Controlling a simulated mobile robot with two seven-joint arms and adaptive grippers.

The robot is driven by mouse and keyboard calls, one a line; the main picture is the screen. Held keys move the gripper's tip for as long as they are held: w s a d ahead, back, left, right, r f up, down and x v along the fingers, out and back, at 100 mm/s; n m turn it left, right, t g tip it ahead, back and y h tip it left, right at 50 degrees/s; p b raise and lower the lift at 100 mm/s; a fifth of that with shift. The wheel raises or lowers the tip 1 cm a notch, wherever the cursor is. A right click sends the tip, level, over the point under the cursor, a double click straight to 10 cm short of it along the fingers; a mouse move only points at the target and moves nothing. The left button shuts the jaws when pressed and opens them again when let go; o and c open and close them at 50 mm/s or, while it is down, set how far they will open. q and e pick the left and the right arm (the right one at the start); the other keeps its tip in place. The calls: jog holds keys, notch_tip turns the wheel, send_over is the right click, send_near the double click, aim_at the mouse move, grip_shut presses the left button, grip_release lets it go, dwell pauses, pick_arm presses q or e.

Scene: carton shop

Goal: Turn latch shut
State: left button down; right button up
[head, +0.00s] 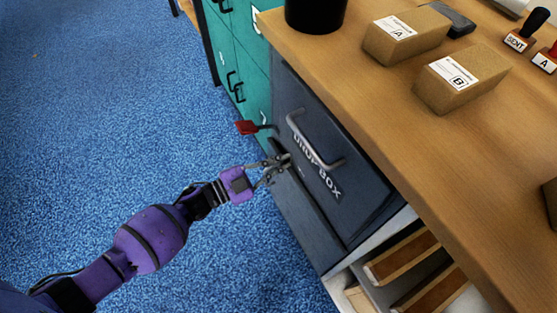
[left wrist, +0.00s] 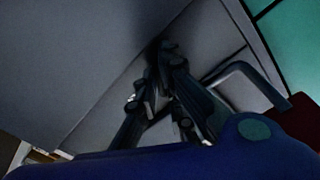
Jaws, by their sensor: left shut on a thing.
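The dark grey drop box (head: 335,158) is set under the wooden counter, with a bent bar handle and "DROP BOX" lettering on its front. My left gripper (head: 284,162) reaches in from the left. Its fingertips are at the edge of the box front, left of the lettering, shut on a small part that I take for the latch. The fingers hide nearly all of it, so its angle cannot be told. In the left wrist view, the fingertips (left wrist: 166,52) are close together against the grey panel (left wrist: 95,50). My right gripper is not in view.
A red tag (head: 246,127) on a dark lever sticks out just beyond my gripper. Teal cabinets (head: 238,45) stand beyond it. Two cartons (head: 405,35) (head: 461,80), a black bin (head: 314,12) and stamps are on the counter (head: 420,130). Blue carpet at left is clear.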

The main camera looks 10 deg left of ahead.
pick_arm(q)
jog(key=c, duration=1.9)
grip_release()
jog(key=shift+d+r, duration=0.1)
jog(key=shift+d, duration=0.1)
jog(key=shift+o, duration=0.2)
jog(key=v, duration=1.2)
